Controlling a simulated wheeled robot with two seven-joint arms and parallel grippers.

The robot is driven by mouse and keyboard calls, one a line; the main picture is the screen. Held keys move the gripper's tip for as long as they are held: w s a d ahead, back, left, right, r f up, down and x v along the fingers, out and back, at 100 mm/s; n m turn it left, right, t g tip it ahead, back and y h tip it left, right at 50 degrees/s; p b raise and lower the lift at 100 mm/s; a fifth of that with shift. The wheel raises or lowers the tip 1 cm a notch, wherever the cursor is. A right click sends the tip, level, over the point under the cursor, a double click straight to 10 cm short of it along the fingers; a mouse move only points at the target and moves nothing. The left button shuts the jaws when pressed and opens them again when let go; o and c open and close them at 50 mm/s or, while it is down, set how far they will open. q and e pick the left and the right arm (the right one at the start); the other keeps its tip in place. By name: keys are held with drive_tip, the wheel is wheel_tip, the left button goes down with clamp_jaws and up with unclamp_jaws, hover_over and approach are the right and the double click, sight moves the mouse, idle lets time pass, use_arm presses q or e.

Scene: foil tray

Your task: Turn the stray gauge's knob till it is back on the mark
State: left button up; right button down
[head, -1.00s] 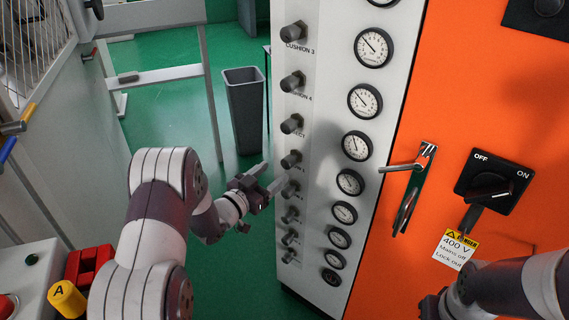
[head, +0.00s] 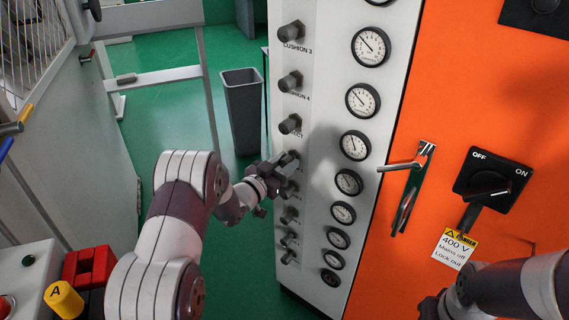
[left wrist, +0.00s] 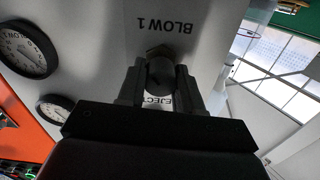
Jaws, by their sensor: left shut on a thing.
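A white panel carries a column of grey knobs and a column of round gauges. My left gripper (head: 281,162) is shut on the knob (left wrist: 160,72) by the label BLOW 1, with one finger on each side in the left wrist view. In the head view the gripper mostly hides this knob. The gauge (head: 348,182) in about the same row has a dark rim and white dial; its needle and mark are too small to read surely. My right gripper (head: 432,306) is partly in view at the bottom right, its fingers unclear.
Other knobs, such as the EJECT knob (head: 290,124), sit close above and below. To the right, an orange door (head: 440,90) has a protruding handle (head: 405,165) and a black switch (head: 490,182). A grey bin (head: 243,110) stands on the green floor behind.

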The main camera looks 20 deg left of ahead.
use_arm(q)
drive_tip(key=shift+r+n, duration=0.15)
drive_tip(key=shift+n, duration=0.15)
drive_tip(key=n+p, duration=0.2)
drive_tip(key=n, duration=0.1)
drive_tip(key=shift+w+a+n+p, duration=0.15)
drive_tip(key=shift+n+p, duration=0.65)
drive_tip(key=shift+n, duration=1.3)
drive_tip(key=o, duration=1)
drive_tip(key=shift+o, duration=0.2)
drive_tip(key=v, duration=1.3)
drive_tip(key=shift+p, duration=0.3)
